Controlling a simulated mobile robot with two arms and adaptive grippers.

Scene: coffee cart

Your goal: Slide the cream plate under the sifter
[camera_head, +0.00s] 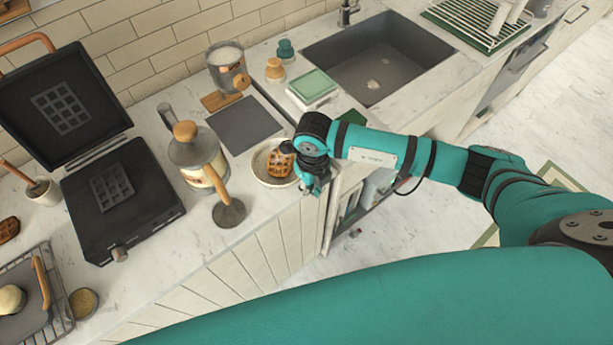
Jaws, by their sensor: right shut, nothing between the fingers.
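The cream plate (258,177) sits on the counter near its front edge, with a browned waffle (280,163) on it. My right gripper (314,187) is at the plate's right side, pointing down and shut with nothing in it. It overlaps the plate's right rim in the picture; I cannot tell whether it touches. A grey metal cup of white powder with a wooden knob (224,58), which looks like the sifter, stands behind a dark flat mat (243,124), up and left of the plate. My left gripper is not in view.
A tall canister with a wooden knob (194,150) and a dark round-ended tool (229,212) stand left of the plate. An open waffle iron (125,205) is farther left. A sink (375,60) and a green-lidded box (312,86) are at the back right.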

